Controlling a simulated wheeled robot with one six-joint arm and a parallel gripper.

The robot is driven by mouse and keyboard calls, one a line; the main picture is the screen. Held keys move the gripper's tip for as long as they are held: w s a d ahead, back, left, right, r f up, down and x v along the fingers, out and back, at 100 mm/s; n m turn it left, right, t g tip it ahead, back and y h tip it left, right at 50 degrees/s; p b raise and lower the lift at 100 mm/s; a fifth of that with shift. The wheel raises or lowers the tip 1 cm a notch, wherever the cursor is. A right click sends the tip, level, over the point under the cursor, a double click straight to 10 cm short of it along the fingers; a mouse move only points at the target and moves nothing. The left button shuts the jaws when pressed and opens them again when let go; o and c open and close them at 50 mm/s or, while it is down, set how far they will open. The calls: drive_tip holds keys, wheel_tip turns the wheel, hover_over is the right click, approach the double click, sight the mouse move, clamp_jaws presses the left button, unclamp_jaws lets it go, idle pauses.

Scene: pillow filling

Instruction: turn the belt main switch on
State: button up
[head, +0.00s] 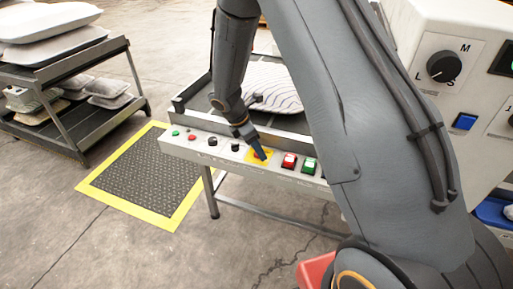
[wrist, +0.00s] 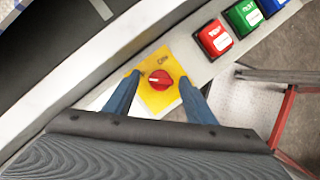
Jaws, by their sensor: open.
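The belt main switch is a red rotary knob (wrist: 160,80) on a yellow plate (wrist: 152,97), seen in the wrist view. A pale mark on the knob points to the left. My gripper (wrist: 160,100) is open, with one blue finger on each side of the yellow plate and the knob between them. I cannot tell whether the fingers touch the knob. In the head view my gripper (head: 258,154) is over the yellow plate (head: 250,157) on the belt's front control panel (head: 180,148), and the knob is hidden there.
A red button (head: 289,160) and a green button (head: 309,166) sit right of the plate. Black knobs (head: 235,146) and small buttons are to its left. A striped pillow (head: 268,88) lies on the belt behind. A machine panel (head: 425,30) stands at the right.

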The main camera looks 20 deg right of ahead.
drive_tip(key=shift+f, duration=0.1)
drive_tip(key=c, duration=1)
drive_tip(key=shift+c, duration=0.2)
